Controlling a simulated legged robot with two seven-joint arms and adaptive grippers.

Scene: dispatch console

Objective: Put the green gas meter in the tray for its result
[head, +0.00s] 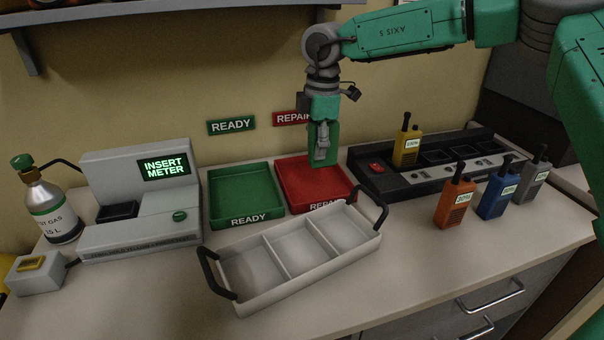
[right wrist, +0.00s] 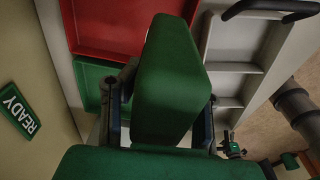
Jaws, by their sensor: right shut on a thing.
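The green gas meter (head: 333,148) is held in my right gripper (head: 322,140), above the rear part of the red REPAIR tray (head: 297,197). In the right wrist view the meter (right wrist: 168,80) is a green block between the two dark fingers, hiding part of what lies behind it. The green READY tray (head: 245,217) stands left of the red tray, and both look empty. The tester (head: 140,240) at the left shows INSERT METER on its screen (head: 165,167). My left gripper is not in view.
An empty white three-compartment carrier (head: 290,288) with black handles stands in front. A black charger (head: 375,183) holds a yellow radio (head: 407,147); orange (head: 454,205), blue (head: 497,193) and grey (head: 533,182) radios stand at the right. A gas bottle (head: 48,212) is far left.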

